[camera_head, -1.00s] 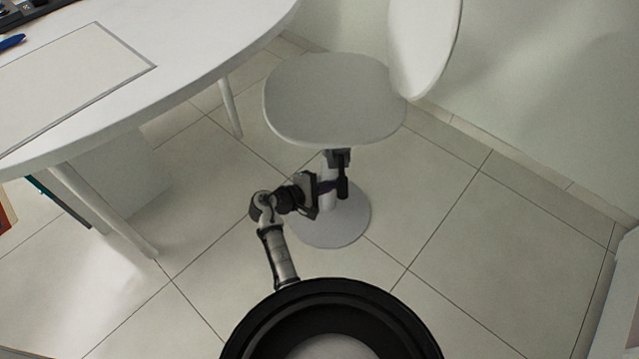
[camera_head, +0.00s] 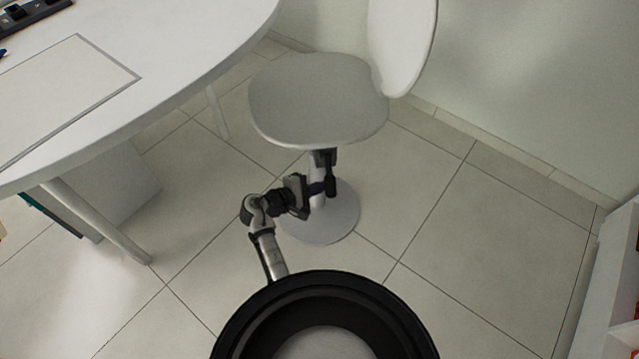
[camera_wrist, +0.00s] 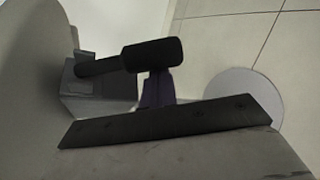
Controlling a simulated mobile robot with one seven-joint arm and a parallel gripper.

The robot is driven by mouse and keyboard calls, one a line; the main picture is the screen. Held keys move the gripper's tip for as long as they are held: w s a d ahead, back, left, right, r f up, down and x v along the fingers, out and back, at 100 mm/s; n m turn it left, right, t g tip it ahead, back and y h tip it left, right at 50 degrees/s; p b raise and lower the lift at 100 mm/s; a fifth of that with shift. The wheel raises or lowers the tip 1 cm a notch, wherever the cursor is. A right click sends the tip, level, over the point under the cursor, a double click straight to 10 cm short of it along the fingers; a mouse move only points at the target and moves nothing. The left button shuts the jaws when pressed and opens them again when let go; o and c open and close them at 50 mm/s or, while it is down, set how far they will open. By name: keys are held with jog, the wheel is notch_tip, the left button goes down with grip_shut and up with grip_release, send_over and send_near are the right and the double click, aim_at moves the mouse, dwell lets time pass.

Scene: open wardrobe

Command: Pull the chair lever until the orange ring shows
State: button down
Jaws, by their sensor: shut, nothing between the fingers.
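The chair (camera_head: 318,97) has a light grey seat and backrest, a pale column and a round base (camera_head: 335,226). The black lever (camera_head: 330,180) hangs under the seat, beside the column. In the wrist view, the lever (camera_wrist: 150,53) shows as a dark rod from a grey housing (camera_wrist: 88,88), ending in a thick cylindrical grip. No orange is visible on it. My gripper (camera_head: 317,188) is shut and empty. Its dark purple fingers (camera_wrist: 157,88) are right beside the lever's grip; I cannot tell whether they touch. The gripper body hides part of the wrist view.
A white table (camera_head: 150,60) with a mat (camera_head: 65,95) stands left, its leg (camera_head: 100,225) on the tiled floor. The wall is behind the chair, on the right. A white shelf (camera_head: 612,275) stands at the right edge. The floor right of the chair is clear.

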jog(key=shift+s+r+p, duration=0.1)
jog(key=shift+p, duration=0.25)
jog(key=s+r+n+g+p, duration=0.2)
jog(key=p, duration=0.5)
jog(key=s+d+r+n+g+p, duration=0.1)
jog(key=r+n+p, duration=0.1)
jog(key=p, duration=0.6)
jog(key=shift+s+g, duration=0.35)
jog(key=shift+g, duration=0.05)
dwell(0.7)
